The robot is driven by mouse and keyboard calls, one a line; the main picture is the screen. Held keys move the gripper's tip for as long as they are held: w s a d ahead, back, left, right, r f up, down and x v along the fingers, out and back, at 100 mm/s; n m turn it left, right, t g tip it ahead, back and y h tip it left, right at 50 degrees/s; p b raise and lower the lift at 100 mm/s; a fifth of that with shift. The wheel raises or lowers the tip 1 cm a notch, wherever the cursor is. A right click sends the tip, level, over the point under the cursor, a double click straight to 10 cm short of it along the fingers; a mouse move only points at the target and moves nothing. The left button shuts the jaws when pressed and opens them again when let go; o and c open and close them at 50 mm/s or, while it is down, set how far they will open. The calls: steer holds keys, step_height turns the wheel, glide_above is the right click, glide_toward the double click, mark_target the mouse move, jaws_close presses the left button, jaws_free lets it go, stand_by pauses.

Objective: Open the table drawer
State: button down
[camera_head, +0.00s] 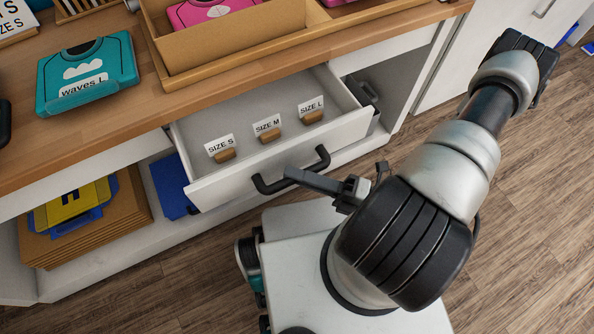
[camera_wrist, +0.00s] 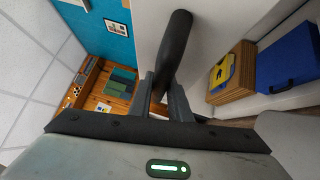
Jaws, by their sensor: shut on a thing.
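The white table drawer (camera_head: 285,150) is pulled partly out from under the wooden tabletop, and its inside shows. Inside stand small wooden holders with cards reading SIZE S (camera_head: 221,146), SIZE M (camera_head: 267,127) and SIZE L (camera_head: 311,108). The black bar handle (camera_head: 268,187) is on the drawer front. My gripper (camera_head: 296,176) is shut on the handle near its middle. In the wrist view the handle (camera_wrist: 176,45) runs between the two fingers of my gripper (camera_wrist: 166,88).
The wooden tabletop (camera_head: 100,120) holds a teal package (camera_head: 86,75) and a cardboard tray (camera_head: 200,72) with pink packages. Below are a cardboard stack (camera_head: 128,210) with a yellow and blue package and an open compartment (camera_head: 395,75). Wooden floor (camera_head: 530,200) is clear at right.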

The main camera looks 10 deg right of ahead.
steer(key=c, duration=1.6)
jaws_free()
steer(key=shift+c, duration=0.2)
steer(key=v, duration=1.7)
steer(key=shift+s+d, duration=0.15)
steer(key=shift+r, duration=0.1)
